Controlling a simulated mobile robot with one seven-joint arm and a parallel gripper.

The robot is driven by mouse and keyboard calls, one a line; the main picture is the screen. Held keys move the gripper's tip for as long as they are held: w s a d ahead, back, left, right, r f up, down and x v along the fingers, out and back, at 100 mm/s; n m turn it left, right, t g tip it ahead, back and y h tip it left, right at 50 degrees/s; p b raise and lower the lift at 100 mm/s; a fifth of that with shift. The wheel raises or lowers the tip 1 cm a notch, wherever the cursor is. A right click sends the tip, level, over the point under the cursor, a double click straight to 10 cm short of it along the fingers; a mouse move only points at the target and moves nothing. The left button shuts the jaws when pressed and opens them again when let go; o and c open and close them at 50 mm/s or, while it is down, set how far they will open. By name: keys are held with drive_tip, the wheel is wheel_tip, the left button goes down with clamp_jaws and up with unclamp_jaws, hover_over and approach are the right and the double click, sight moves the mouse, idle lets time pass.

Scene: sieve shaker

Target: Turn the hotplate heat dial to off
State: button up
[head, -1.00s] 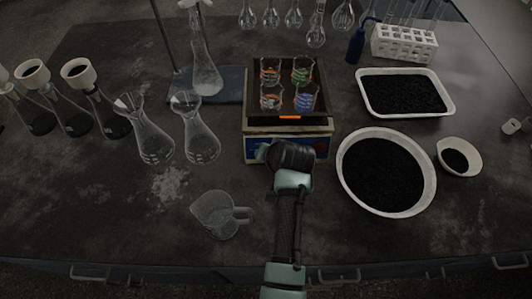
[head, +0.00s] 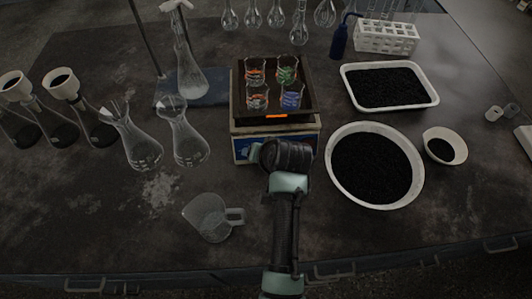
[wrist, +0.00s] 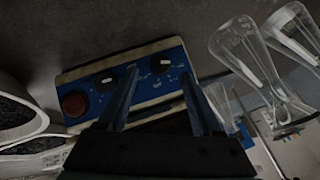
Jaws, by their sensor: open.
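The hotplate (head: 246,127) stands in the middle of the bench, with several beakers on its dark top. My dark wrist covers much of its blue front panel in the head view. In the wrist view the blue panel (wrist: 92,91) shows two black dials with white marks and a round red button (wrist: 73,103). One dial (wrist: 164,63) appears between my open fingertips; the other dial (wrist: 107,80) lies left of the left finger. I cannot tell which dial is heat, or whether the fingers touch one. My gripper (wrist: 160,76) is open and empty, close before the panel.
A glass jug (head: 207,217) stands left of my arm. Two conical flasks (head: 184,143) stand left of the hotplate. A round white bowl of black grains (head: 332,180) is close on the right, with a tray (head: 433,100) behind it.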

drive_tip(key=v, duration=0.9)
drive_tip(key=shift+r, duration=0.2)
drive_tip(key=shift+s, duration=0.1)
drive_tip(key=w+r+n+t+h, duration=0.15)
drive_tip(key=r+t, duration=0.25)
drive_tip(key=r, duration=0.6)
drive_tip(key=w+r+t, duration=0.3)
drive_tip(key=r, duration=0.7)
drive_tip(key=w+r+t+h, duration=0.1)
drive_tip(key=w+r+t, duration=0.25)
drive_tip(key=r, duration=0.65)
drive_tip(key=s+a+r+n+t, duration=0.1)
drive_tip(key=s+r+t, duration=0.4)
drive_tip(key=r, duration=0.8)
drive_tip(key=s+a+r+t, duration=0.2)
drive_tip(key=s+r+t, duration=0.3)
drive_tip(key=s+r, duration=0.5)
wheel_tip(320, 180, up, 3)
drive_tip(key=shift+s+r+n, duration=0.15)
drive_tip(key=shift+s+n, duration=0.2)
drive_tip(key=shift+a+t, duration=0.1)
drive_tip(key=shift+t, duration=0.15)
